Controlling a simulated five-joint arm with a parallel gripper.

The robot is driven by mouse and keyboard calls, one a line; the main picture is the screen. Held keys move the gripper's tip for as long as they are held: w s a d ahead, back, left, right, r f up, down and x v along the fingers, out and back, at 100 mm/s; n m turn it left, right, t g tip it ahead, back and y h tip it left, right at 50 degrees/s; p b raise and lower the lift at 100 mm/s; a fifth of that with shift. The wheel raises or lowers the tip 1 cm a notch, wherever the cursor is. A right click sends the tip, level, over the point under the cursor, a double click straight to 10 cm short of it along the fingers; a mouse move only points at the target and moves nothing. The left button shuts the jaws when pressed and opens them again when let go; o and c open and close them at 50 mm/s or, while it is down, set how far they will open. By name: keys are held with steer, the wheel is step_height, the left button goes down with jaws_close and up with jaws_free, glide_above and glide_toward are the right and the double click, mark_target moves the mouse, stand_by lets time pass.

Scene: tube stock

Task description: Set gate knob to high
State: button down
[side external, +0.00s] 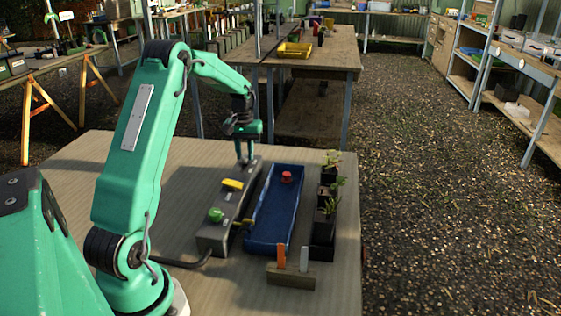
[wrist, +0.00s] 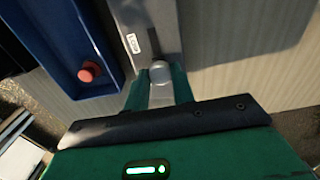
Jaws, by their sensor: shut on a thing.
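A long grey control box (side external: 217,235) lies on the table, with a yellow lever or switch (side external: 233,184) and a green knob (side external: 215,214) on top. My gripper (side external: 245,160) points down at the box's far end. In the wrist view, my gripper (wrist: 160,88) is shut on a pale rounded knob (wrist: 160,70), which I take to be the gate knob. A dark slot (wrist: 154,41) runs from the knob along the box. A small white label (wrist: 133,43) sits beside the slot; its text is too small to read surely.
A blue tray (side external: 270,235) lies right beside the box and holds a red round object (side external: 286,177). Potted seedlings (side external: 329,200) stand along the table's right edge. A wooden block (side external: 290,275) with orange and white tags stands at the front. A dark cable (side external: 185,262) leaves the box.

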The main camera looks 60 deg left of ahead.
steer(key=shift+w+a, duration=0.8)
steer(key=shift+w, duration=0.05)
steer(key=c, duration=1.2)
jaws_free()
steer(key=shift+o, duration=0.2)
steer(key=shift+r, duration=0.15)
step_height(320, 180, up, 8)
steer(key=shift+f, duration=0.2)
